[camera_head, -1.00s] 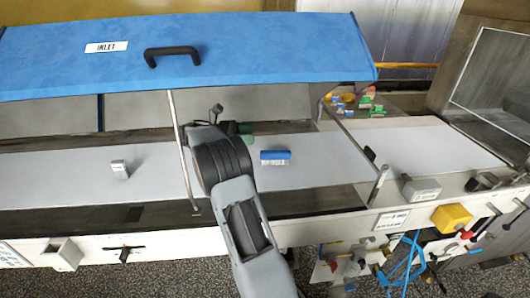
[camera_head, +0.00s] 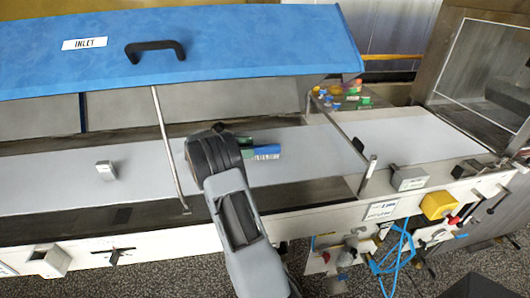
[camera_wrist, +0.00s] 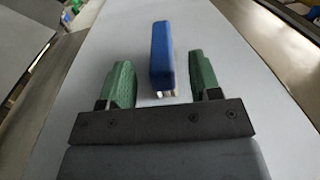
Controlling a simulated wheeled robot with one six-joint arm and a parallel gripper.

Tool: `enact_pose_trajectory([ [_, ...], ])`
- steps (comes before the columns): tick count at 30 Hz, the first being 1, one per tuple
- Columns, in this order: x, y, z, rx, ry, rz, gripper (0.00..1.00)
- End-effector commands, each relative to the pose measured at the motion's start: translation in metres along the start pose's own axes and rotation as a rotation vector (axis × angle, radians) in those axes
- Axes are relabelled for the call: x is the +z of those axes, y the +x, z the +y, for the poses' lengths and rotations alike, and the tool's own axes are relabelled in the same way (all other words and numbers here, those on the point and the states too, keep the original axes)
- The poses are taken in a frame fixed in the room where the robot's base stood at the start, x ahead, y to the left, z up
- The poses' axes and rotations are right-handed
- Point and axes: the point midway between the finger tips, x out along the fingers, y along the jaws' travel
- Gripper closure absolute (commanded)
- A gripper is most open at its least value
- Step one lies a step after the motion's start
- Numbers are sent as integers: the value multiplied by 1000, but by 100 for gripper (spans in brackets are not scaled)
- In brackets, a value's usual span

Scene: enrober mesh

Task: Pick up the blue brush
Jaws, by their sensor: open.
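The blue brush (camera_head: 266,149) lies on the pale belt under the raised blue hood, its pale bristles toward the front. In the head view it is partly hidden by my arm and gripper. The brush also shows in the wrist view (camera_wrist: 162,54), ahead of my gripper and roughly midway between the lines of the two green fingers. My gripper (camera_wrist: 164,84) is open and empty.
The raised blue hood (camera_head: 190,45) covers the belt from above. A thin metal strut (camera_head: 169,150) stands left of my arm. A small grey block (camera_head: 106,170) sits on the belt at left. Several coloured items (camera_head: 345,97) lie at the back right. The belt right of the brush is clear.

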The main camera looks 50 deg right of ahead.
Motion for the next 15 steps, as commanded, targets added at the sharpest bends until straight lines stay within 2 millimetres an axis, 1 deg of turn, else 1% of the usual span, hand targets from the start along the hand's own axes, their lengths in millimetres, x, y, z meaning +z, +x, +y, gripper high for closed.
enact_pose_trajectory([
  [6, 1, 30, 0, -2, 0, -1, 43],
  [8, 1, 36, 0, -2, 0, -1, 43],
  [11, 0, 40, 0, 0, 1, 1, 43],
  [15, 0, 39, 0, 1, 1, 0, 43],
])
